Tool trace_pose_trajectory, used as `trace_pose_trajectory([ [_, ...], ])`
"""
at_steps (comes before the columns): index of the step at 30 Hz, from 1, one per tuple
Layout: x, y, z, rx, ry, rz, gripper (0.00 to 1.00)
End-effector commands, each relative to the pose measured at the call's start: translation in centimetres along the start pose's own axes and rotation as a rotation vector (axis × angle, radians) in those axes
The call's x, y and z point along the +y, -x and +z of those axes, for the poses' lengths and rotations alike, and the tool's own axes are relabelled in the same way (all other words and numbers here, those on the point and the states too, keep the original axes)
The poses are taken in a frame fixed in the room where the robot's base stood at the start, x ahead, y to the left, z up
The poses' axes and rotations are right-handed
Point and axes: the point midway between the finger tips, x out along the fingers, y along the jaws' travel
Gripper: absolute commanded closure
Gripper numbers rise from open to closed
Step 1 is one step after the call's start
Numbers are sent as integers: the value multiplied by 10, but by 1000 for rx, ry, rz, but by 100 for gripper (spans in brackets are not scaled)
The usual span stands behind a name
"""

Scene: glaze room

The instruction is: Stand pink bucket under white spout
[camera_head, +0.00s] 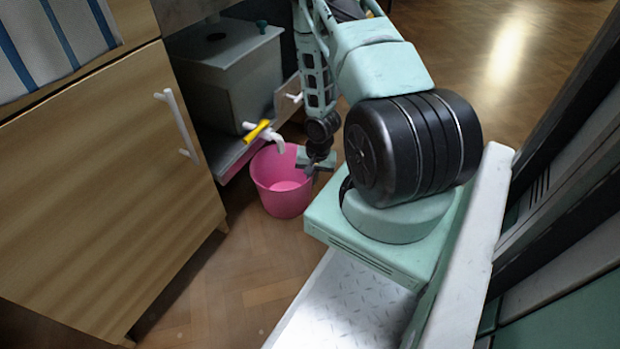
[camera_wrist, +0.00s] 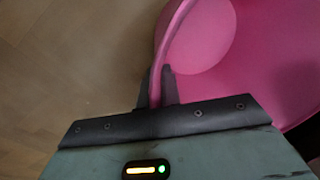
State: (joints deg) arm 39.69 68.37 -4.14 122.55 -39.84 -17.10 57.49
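The pink bucket (camera_head: 283,187) is upright and empty inside, at the front of the grey tank unit. The white spout (camera_head: 277,141), with a yellow lever handle (camera_head: 256,131), juts from the tank and its tip is over the bucket's opening in the head view. My gripper (camera_head: 312,168) is at the bucket's right rim. In the wrist view the pink bucket (camera_wrist: 275,60) fills the right side, and my gripper's fingers (camera_wrist: 161,88) are on both sides of its rim, closed on it. Whether the bucket's base touches the floor is hard to tell.
A wooden cabinet (camera_head: 110,190) with a white handle (camera_head: 178,125) stands to the left. The grey tank (camera_head: 228,75) sits on a low shelf behind the bucket. Wooden floor (camera_head: 240,265) is clear in front of the bucket.

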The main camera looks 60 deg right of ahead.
Motion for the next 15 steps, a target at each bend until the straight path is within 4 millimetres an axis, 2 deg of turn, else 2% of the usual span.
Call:
trace_pose_trajectory([
  [6,0,-3,0,0,1,-1,100],
  [7,0,-2,0,0,1,0,87],
  [9,0,-2,0,0,1,0,73],
  [15,0,-2,0,0,1,0,73],
])
